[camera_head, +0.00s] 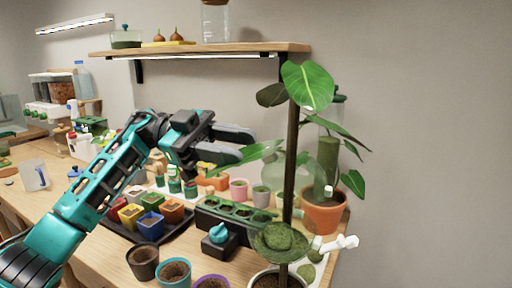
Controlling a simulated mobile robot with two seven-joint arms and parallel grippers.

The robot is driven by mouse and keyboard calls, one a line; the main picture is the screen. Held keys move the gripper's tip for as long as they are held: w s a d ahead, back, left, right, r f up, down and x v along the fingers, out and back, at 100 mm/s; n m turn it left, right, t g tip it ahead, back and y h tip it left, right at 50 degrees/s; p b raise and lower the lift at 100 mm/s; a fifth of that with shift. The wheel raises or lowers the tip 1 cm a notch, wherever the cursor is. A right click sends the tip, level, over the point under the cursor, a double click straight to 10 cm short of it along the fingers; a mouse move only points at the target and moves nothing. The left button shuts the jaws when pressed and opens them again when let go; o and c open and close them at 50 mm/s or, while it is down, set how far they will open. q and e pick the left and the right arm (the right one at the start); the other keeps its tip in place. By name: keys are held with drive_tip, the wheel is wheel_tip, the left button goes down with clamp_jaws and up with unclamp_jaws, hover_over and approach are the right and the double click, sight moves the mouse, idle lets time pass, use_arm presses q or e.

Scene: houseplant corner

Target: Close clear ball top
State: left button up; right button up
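A tall plant (292,165) with a dark stem and large green leaves stands at the front right. My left gripper (250,144) reaches in from the left and points right. Its two dark fingers are apart, with nothing seen between them. It is left of the stem and well above the mossy piece, not touching it. My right gripper is out of view.
A black tray (178,237) of coloured pots lies below my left arm. A dark planter (235,218) and several round pots crowd the table near the stem. A terracotta pot (322,218) stands behind right. A wooden shelf (200,50) hangs above. The right wall side is open.

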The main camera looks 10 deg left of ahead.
sight(261, 150)
use_arm(q)
drive_tip(key=shift+x, duration=2.05)
drive_tip(key=shift+c, duration=0.3)
clamp_jaws()
